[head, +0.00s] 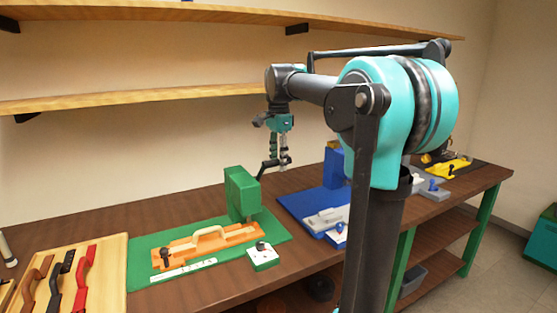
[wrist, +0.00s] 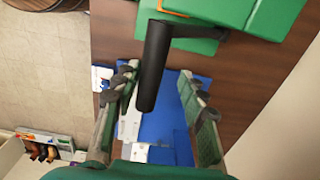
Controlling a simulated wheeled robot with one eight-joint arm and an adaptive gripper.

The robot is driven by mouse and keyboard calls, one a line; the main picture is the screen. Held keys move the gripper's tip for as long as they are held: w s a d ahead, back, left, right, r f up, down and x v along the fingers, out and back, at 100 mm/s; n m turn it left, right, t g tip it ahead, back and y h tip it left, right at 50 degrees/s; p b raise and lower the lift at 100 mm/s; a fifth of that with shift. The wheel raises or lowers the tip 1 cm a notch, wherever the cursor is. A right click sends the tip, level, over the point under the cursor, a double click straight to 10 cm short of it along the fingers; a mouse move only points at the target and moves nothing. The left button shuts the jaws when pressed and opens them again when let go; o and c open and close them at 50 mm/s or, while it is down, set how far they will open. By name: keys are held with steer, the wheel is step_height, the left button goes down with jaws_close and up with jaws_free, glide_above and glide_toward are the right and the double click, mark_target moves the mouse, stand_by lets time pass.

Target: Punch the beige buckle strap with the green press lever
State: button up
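The green press (head: 241,194) stands on a green mat (head: 142,262), with its black lever (head: 268,166) reaching out to the right. A beige strap (head: 211,233) lies arched on an orange fixture (head: 172,253) in front of the press. My gripper (head: 278,163) is above the bench, right by the lever's end. In the wrist view the lever's black handle (wrist: 154,65) reaches between my spread gripper fingers (wrist: 158,100). The fingers are open, with gaps on both sides of the handle. The strap is not clearly visible in the wrist view.
A wooden board (head: 112,262) with brown, black and red straps lies at the left. A small white-and-green block (head: 262,257) sits at the mat's front right. A blue station (head: 298,204) with grey parts is to the right, and a yellow fixture (head: 455,167) is farther right. Shelves hang above.

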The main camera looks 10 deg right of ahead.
steer(key=shift+r, duration=0.1)
steer(key=shift+s+r, duration=0.1)
steer(key=shift+r, duration=2.8)
